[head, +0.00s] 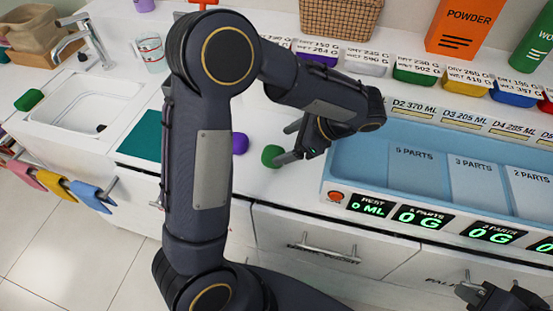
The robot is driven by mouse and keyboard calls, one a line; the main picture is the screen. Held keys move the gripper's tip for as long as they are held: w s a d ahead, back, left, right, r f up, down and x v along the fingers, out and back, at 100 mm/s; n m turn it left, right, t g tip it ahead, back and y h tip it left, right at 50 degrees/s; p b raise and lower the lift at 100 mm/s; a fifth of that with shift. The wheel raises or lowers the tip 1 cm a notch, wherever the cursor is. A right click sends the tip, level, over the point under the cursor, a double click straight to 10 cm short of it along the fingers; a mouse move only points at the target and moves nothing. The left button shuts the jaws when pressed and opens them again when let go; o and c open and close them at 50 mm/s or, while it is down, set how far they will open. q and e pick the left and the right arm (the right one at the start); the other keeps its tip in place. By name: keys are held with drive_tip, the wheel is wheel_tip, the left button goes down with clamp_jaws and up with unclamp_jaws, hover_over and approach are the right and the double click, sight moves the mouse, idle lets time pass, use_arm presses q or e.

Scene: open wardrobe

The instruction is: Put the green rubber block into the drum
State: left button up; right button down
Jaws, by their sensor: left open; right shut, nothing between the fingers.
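A green block (272,156) lies on the white counter, left of the blue tray. A second green block (28,100) lies at the far left beside the sink. I cannot tell by sight which one is rubber. My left gripper (281,146) is open and low over the counter. Its fingertips are right at the near green block, and the lower finger overlaps its edge in the picture. I cannot tell whether it touches. My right gripper (464,291) is shut and empty at the bottom right, partly cut off by the frame edge. I cannot make out a drum in this view.
A purple block (240,143) lies left of the near green block. A blue compartmented tray (350,157) with a display front fills the right. Labelled bins (415,72) line the back.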

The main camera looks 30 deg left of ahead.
sight(273, 150)
use_arm(q)
drive_tip(key=x, duration=0.7)
drive_tip(key=shift+s+a+f, duration=0.2)
drive_tip(key=shift+s+f, duration=0.05)
drive_tip(key=shift+s, duration=0.1)
drive_tip(key=c, duration=1.2)
drive_tip(key=shift+c, duration=0.2)
